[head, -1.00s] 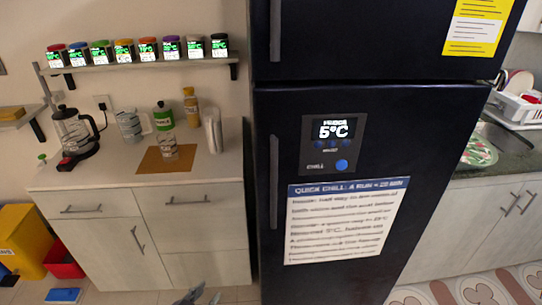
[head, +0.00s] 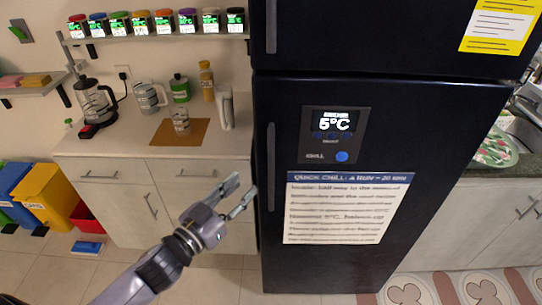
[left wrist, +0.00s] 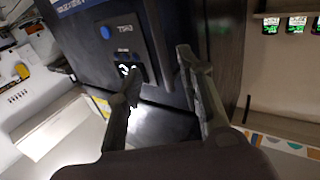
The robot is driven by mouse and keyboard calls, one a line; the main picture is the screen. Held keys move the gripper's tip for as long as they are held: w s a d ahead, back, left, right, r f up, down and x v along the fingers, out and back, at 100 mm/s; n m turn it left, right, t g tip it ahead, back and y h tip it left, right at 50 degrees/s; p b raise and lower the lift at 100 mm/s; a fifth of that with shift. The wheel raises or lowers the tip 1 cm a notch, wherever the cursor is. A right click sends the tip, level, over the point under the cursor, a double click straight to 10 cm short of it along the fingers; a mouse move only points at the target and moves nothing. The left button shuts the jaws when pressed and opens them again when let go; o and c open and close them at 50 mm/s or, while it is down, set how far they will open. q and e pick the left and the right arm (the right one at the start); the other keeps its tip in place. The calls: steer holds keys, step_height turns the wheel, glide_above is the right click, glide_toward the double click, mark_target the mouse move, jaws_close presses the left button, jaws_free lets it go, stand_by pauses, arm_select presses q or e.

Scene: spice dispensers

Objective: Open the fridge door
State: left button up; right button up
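The dark fridge (head: 440,200) stands right of centre in the head view, its doors shut. The lower door has a long vertical handle (head: 271,167) near its left edge, a display panel (head: 335,135) and a paper notice (head: 340,215). My left gripper (head: 243,186) is open and empty just left of the lower handle, with a small gap in the picture. In the left wrist view, my open fingers (left wrist: 159,61) point at the dark fridge front, with the display (left wrist: 124,68) behind one finger. My right gripper is out of view.
Spice jars line a shelf (head: 160,41) above. Coloured bins (head: 52,205) sit at far left. The upper door's handle (head: 271,25) is above. The floor before the fridge is clear.

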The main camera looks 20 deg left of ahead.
mark_target(269, 162)
arm_select(q)
steer(key=p+x, duration=0.3)
steer(key=x, duration=0.8)
steer(key=shift+w, duration=0.15)
steer(key=shift+w+d, duration=0.2)
steer(key=shift+w, duration=0.3)
steer(key=shift+c, duration=0.4)
jaws_close()
